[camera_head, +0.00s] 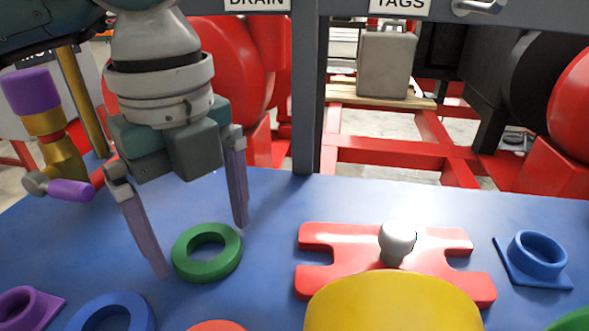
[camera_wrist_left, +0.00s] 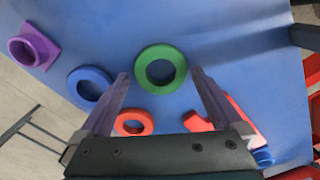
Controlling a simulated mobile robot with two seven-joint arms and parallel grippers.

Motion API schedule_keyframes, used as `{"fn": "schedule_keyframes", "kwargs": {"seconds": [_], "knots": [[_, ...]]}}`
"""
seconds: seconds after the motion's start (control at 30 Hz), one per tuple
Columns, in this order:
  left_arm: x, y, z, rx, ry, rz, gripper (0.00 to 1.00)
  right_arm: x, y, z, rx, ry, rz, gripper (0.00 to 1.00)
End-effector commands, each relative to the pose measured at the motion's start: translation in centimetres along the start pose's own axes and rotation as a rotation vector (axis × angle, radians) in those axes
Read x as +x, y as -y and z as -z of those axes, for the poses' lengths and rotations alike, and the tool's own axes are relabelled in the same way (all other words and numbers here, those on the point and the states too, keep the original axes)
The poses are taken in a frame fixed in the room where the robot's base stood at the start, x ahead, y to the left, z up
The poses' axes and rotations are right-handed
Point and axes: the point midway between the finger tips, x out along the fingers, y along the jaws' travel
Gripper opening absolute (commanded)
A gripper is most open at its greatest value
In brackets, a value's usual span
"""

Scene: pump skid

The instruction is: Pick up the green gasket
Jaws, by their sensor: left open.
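The green gasket (camera_head: 207,252) is a thick ring lying flat on the blue tabletop. In the head view the fingers stand to the left and behind right of the gasket. In the left wrist view the gasket shows between and just beyond the fingertips (camera_wrist_left: 158,75). My right gripper is not in view.
A blue ring (camera_head: 112,312), a purple flanged part (camera_head: 28,308) and an orange-red ring (camera_head: 216,326) lie nearby. A red plate (camera_head: 330,280) with a grey knob (camera_head: 397,243), a yellow round thing (camera_head: 395,305) and a blue flanged part (camera_head: 535,255) are right. A purple-handled valve (camera_head: 60,140) stands left.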

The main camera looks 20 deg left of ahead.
Motion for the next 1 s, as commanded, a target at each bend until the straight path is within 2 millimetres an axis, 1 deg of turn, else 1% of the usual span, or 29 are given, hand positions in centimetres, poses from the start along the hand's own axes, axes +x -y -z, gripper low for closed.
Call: {"fn": "schedule_keyframes", "kwargs": {"seconds": [0.03,0.1,0.33,0.9,0.93,1.0], "knots": [[0.68,-0.04,0.03,0.0,-0.001,-0.002,1.0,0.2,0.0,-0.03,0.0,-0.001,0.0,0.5],[1.05,0.0,0.03,0.001,-0.001,0.0,1.0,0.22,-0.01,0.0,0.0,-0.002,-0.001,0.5],[1.09,0.02,0.03,0.002,0.0,0.001,0.99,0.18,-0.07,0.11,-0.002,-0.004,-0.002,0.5],[1.06,0.03,0.04,0.001,-0.001,0.001,0.35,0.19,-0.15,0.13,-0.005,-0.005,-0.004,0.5],[1.05,0.04,0.04,0.001,-0.001,0.001,0.33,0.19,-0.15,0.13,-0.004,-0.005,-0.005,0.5],[1.05,0.03,0.04,0.001,-0.001,0.001,0.33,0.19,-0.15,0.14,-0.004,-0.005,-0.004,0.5]]}}
